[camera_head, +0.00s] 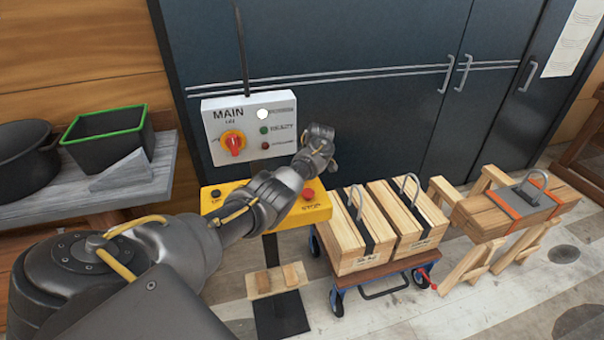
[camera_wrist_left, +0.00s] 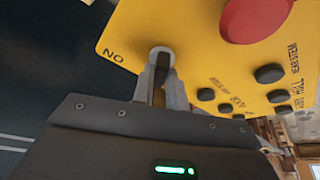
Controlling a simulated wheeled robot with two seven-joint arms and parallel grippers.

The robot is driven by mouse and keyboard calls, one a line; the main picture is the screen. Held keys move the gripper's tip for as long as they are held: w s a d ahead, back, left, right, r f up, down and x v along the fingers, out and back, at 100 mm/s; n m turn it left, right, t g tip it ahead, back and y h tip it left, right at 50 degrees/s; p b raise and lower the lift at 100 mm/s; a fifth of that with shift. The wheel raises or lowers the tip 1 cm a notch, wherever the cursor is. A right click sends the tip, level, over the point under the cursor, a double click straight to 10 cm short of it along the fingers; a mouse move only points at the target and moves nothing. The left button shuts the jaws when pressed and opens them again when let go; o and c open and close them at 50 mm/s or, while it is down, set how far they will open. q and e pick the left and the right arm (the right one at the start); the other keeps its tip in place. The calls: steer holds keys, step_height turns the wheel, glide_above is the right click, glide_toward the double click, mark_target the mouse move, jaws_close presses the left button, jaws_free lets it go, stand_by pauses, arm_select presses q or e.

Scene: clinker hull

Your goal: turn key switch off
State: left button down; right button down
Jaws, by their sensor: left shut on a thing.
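The key switch (camera_wrist_left: 160,53) is a round grey collar on a yellow control box (camera_wrist_left: 128,45), beside printed lettering that reads "NO" in the left wrist view. My left gripper (camera_wrist_left: 161,80) is shut on its key, with a finger on each side at the collar. The key's exact angle is hard to tell, as the fingers cover most of it. In the head view the yellow box (camera_head: 212,200) stands on a post and my left arm crosses in front of it. There the key switch and the fingertips are hidden. My right gripper is not in view.
A red stop button (camera_wrist_left: 256,15) and several black buttons share the yellow face. Above it hangs a grey MAIN box (camera_head: 245,105) with a red rotary knob (camera_head: 234,143). A cart with wooden crates (camera_head: 362,235) stands to the right, a bench with black bins (camera_head: 108,135) to the left.

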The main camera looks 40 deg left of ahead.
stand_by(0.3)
arm_select(q)
steer(key=c, duration=1.4)
jaws_free()
steer(key=b+v, duration=0.1)
steer(key=v, duration=0.9)
steer(key=shift+r+b, duration=0.35)
steer(key=shift+w+d, duration=0.1)
steer(key=shift+d, duration=0.1)
